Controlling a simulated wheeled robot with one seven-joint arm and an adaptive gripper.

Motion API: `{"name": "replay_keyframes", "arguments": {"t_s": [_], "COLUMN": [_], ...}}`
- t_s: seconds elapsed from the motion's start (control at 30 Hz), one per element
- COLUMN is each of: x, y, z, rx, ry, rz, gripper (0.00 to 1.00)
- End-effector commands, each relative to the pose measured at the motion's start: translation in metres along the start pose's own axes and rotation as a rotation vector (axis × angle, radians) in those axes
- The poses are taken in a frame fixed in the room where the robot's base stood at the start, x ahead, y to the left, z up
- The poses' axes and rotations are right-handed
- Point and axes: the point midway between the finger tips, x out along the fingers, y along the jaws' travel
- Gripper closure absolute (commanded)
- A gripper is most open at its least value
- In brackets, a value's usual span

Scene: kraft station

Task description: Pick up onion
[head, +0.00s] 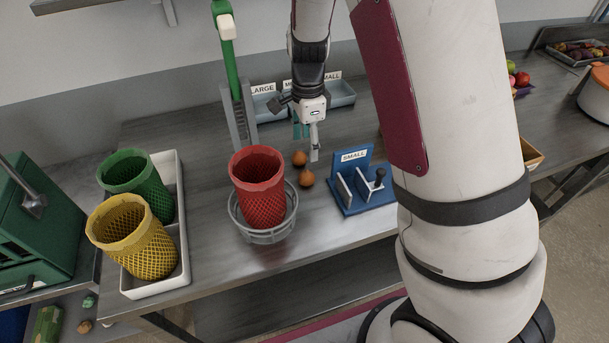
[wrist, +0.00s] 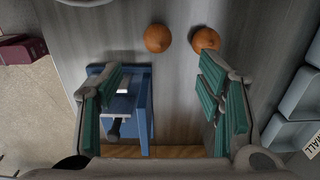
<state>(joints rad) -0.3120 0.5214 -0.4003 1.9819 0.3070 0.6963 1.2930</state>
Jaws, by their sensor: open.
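Two round orange-brown onions lie close together on the grey metal table. In the head view, one onion (head: 299,158) is a little behind the other onion (head: 306,179). The wrist view shows them near the top, one left (wrist: 157,38) and one right (wrist: 206,40). My gripper (head: 308,145) points down close to the onions in the head view. Its teal-padded fingers are spread apart in the wrist view (wrist: 165,75), with nothing held between them. Both onions are beyond the fingertips there, the right one nearest the right finger.
A blue stand marked SMALL (head: 353,200) is right of the onions. A red mesh basket (head: 258,190) in a wire ring (head: 250,234) is close on their left. Blue-grey bins (head: 341,92) stand behind. Green (head: 136,180) and yellow baskets (head: 140,245) share a white tray (head: 180,240).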

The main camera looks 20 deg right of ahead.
Motion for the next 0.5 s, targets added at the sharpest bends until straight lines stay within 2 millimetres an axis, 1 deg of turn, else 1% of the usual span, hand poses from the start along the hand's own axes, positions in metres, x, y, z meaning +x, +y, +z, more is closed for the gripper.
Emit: {"name": "replay_keyframes", "arguments": {"t_s": [0.03, 0.2, 0.3, 0.5], "x": [0.011, 0.042, 0.054, 0.065], "y": [0.002, 0.002, 0.002, 0.002], "z": [-0.001, -0.001, 0.0, 0.0], "rx": [0.001, -0.001, -0.002, -0.003], "ry": [0.002, 0.001, 0.0, 0.0], "rz": [0.005, 0.005, 0.003, 0.002], "gripper": [0.39, 0.39, 0.39, 0.39]}}
